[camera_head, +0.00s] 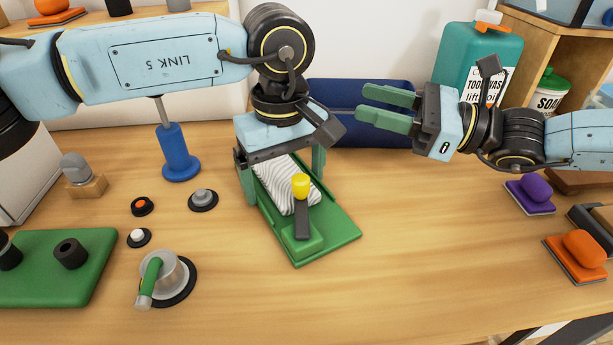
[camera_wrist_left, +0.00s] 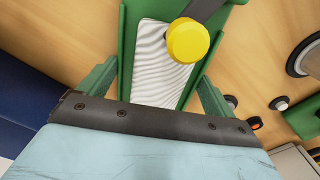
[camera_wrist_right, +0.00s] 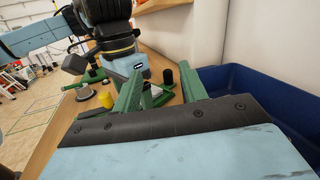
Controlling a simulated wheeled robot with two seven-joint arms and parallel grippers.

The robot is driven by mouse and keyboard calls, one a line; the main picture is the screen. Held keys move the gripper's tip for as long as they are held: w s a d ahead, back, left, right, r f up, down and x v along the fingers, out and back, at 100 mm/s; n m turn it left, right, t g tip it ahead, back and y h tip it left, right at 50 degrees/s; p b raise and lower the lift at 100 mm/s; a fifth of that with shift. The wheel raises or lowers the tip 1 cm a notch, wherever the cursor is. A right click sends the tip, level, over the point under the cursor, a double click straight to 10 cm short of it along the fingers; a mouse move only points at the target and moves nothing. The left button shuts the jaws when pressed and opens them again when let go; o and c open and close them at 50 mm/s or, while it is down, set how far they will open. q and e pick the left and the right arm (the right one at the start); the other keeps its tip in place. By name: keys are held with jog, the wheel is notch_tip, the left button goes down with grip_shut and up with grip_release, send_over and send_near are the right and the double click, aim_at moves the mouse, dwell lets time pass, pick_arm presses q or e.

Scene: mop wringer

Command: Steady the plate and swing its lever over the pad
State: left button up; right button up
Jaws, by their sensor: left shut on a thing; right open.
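The green plate (camera_head: 337,227) lies on the table with a striped white pad (camera_head: 275,177) on it. Its dark lever (camera_head: 302,222) is hinged at the near end and carries a yellow knob (camera_head: 300,186). In the left wrist view the knob (camera_wrist_left: 187,41) appears over the pad's edge. My left gripper (camera_head: 282,172) reaches down over the plate's far end, shut on the plate, with one green finger on each side. My right gripper (camera_head: 388,108) is open and empty, in the air right of the plate, in front of a blue bin.
The blue bin (camera_head: 345,92) stands behind the plate. A teal jug (camera_head: 468,62) is at the back right. Left are a blue post (camera_head: 177,150), several small knobs and a green-handled valve (camera_head: 165,275). Purple (camera_head: 535,191) and orange (camera_head: 580,253) blocks sit right. Table right of the plate is clear.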

jog(key=m+t+h, duration=0.1)
jog(key=t, duration=0.1)
jog(key=n+g+h, duration=0.1)
jog(key=g+h, duration=0.3)
jog(key=g, duration=0.2)
send_near(299, 178)
jog(key=x, duration=1)
jog(key=shift+w+f, duration=0.1)
jog(key=shift+f, duration=0.3)
jog(key=shift+d, duration=0.1)
grip_shut()
